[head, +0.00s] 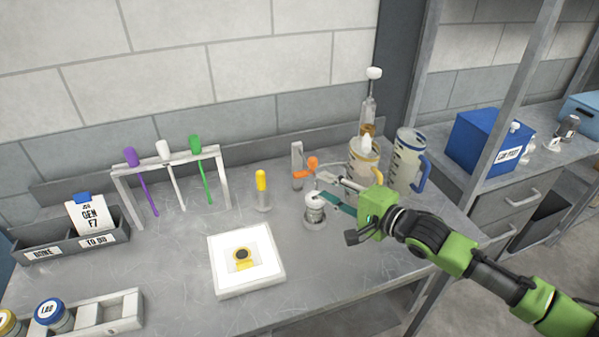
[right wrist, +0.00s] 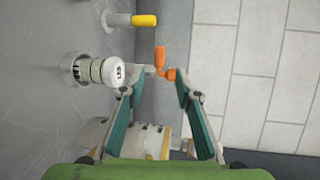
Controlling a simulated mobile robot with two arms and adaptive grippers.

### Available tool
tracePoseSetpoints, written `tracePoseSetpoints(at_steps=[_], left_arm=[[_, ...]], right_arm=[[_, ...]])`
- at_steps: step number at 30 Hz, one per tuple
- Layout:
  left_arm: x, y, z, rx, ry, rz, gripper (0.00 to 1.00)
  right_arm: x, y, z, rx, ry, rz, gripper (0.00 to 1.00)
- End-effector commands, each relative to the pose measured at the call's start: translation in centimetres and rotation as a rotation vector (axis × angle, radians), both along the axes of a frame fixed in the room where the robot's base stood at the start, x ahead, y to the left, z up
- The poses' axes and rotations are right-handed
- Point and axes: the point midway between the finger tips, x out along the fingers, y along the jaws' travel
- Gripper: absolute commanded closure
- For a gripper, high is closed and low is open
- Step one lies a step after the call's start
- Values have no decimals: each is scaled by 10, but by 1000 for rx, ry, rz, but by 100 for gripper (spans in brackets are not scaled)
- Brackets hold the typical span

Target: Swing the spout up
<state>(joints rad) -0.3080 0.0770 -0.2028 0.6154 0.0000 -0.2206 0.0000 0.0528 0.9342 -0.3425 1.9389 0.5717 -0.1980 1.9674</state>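An orange L-shaped piece (head: 312,163), the likeliest spout, sits by a small upright grey post (head: 297,158) at the back of the bench. In the right wrist view the orange piece (right wrist: 160,60) lies just beyond my fingertips, with one arm pointing to the picture's top and a short arm to the right. My right gripper (head: 321,186) is open, its fingers (right wrist: 160,84) spread on either side of the line to the orange piece. No clear contact shows. The part behind the fingertips is partly hidden. My left gripper is not in view.
A white-capped metal canister (head: 315,210) stands close beside the right fingers. Two measuring jugs (head: 408,160) and a tall clear dispenser (head: 369,105) stand behind my arm. A yellow-topped post (head: 261,185), a white pad (head: 246,275) and a hanging rack (head: 122,190) are left.

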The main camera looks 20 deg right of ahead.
Motion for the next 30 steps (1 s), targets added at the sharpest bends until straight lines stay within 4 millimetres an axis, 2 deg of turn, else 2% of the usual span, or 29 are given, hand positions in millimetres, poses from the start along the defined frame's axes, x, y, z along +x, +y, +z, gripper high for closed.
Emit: tracePoseSetpoints(at_steps=[4, 16, 21, 30], left_arm=[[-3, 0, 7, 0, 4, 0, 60], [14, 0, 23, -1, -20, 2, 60], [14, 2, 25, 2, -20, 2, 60], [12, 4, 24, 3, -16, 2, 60]], right_arm=[[23, 11, 0, 1, -3, 1, 70], [80, 37, -13, -1, -1, -1, 70], [90, 42, -17, -1, 0, 0, 70], [92, 43, -19, -2, 0, 1, 70]])
